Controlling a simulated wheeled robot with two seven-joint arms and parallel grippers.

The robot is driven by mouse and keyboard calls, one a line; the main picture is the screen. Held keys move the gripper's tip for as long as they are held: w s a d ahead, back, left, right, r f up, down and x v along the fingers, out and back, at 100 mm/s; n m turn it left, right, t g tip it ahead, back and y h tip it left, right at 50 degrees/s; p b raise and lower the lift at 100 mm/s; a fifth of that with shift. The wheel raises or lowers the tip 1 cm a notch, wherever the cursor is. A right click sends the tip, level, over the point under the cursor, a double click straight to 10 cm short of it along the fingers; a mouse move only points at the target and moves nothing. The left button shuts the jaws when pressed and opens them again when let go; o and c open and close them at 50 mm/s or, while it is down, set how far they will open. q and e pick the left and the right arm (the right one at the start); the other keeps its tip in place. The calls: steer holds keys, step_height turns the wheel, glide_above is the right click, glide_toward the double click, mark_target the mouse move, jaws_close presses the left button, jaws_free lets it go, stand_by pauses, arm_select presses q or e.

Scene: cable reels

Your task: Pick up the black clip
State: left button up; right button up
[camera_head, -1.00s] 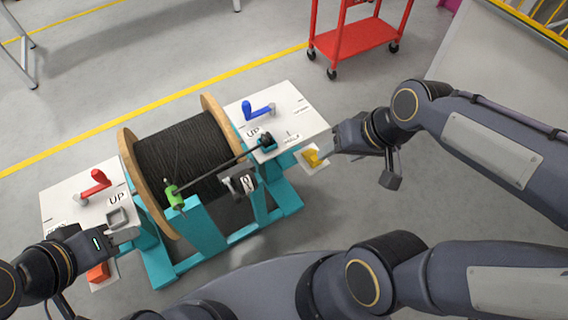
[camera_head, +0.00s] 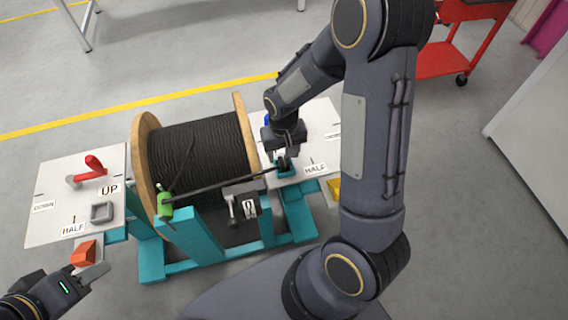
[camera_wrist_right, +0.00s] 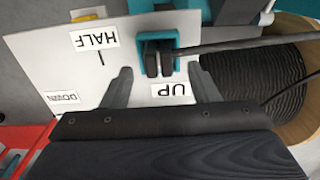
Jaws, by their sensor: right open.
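The black clip (camera_wrist_right: 158,62) sits in a small teal holder (camera_wrist_right: 178,50) on the right white panel, at the end of a dark cable. In the head view the holder (camera_head: 285,172) shows below my right gripper (camera_head: 284,154), which mostly hides the clip. In the right wrist view my right gripper's two fingers (camera_wrist_right: 163,82) are apart, one on each side of the clip and short of it, with nothing between them. My left gripper (camera_head: 92,277) is at the lower left, beside an orange block (camera_head: 83,253); its jaw gap is unclear.
A wooden cable reel (camera_head: 245,135) with black cable stands on a teal frame (camera_head: 200,240) between two white panels. A green piece (camera_head: 165,205) holds the cable at the front. The left panel carries a red lever (camera_head: 94,165) and a grey square ring (camera_head: 102,212).

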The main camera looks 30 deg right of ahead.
mark_target(284, 159)
steer(key=shift+f, duration=1.5)
steer(key=shift+c, duration=0.4)
steer(key=c, duration=1)
